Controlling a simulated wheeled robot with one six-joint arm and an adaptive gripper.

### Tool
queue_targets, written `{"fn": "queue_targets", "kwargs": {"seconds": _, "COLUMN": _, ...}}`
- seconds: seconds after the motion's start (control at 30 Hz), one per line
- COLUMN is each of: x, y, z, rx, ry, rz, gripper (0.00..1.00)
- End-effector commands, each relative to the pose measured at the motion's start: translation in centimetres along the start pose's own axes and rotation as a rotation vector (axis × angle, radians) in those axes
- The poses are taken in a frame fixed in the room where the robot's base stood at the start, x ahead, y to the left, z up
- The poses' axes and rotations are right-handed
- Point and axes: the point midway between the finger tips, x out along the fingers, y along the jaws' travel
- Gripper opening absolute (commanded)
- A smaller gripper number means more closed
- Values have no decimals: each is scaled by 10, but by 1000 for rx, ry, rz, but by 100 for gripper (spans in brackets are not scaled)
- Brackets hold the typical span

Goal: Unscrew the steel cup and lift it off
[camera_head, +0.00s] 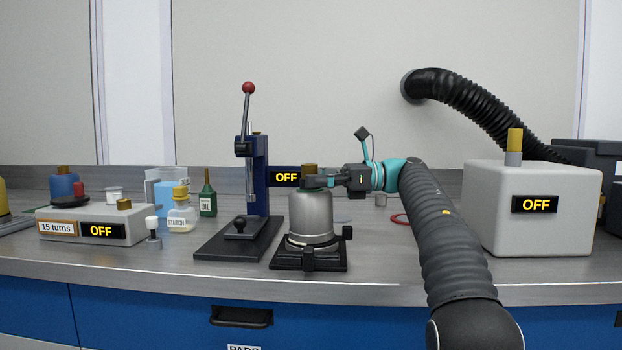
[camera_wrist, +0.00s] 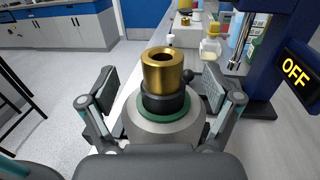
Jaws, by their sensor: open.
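The steel cup (camera_head: 311,214) stands upright on a black base (camera_head: 308,258) on the bench. My gripper (camera_head: 313,182) reaches in from the right at the height of the cup's top. In the wrist view my gripper (camera_wrist: 160,78) is open, with one finger on each side of the brass cylinder and collar. Gaps show between the fingers and the brass. The cup's lower part is hidden in the wrist view.
A blue press with a red-knobbed lever (camera_head: 258,175) stands just left of the cup, with an OFF display beside it. A grey box (camera_head: 530,225) is at the right. Starch jar (camera_head: 182,215), oil bottle (camera_head: 208,195) and turn counter box (camera_head: 70,215) are further left.

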Motion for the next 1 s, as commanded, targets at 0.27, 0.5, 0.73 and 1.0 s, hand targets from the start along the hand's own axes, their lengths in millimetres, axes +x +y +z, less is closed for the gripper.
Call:
{"fn": "queue_targets", "kwargs": {"seconds": 0.27, "x": 0, "y": 0, "z": 11, "rx": -4, "ry": 1, "rz": 0, "gripper": 89}}
{"fn": "queue_targets", "kwargs": {"seconds": 0.5, "x": 0, "y": -2, "z": 26, "rx": -5, "ry": 0, "rz": 0, "gripper": 89}}
{"fn": "queue_targets", "kwargs": {"seconds": 0.73, "x": 0, "y": 0, "z": 35, "rx": -3, "ry": 0, "rz": -1, "gripper": 89}}
{"fn": "queue_targets", "kwargs": {"seconds": 1.0, "x": 0, "y": 1, "z": 35, "rx": -1, "ry": -1, "rz": -1, "gripper": 89}}
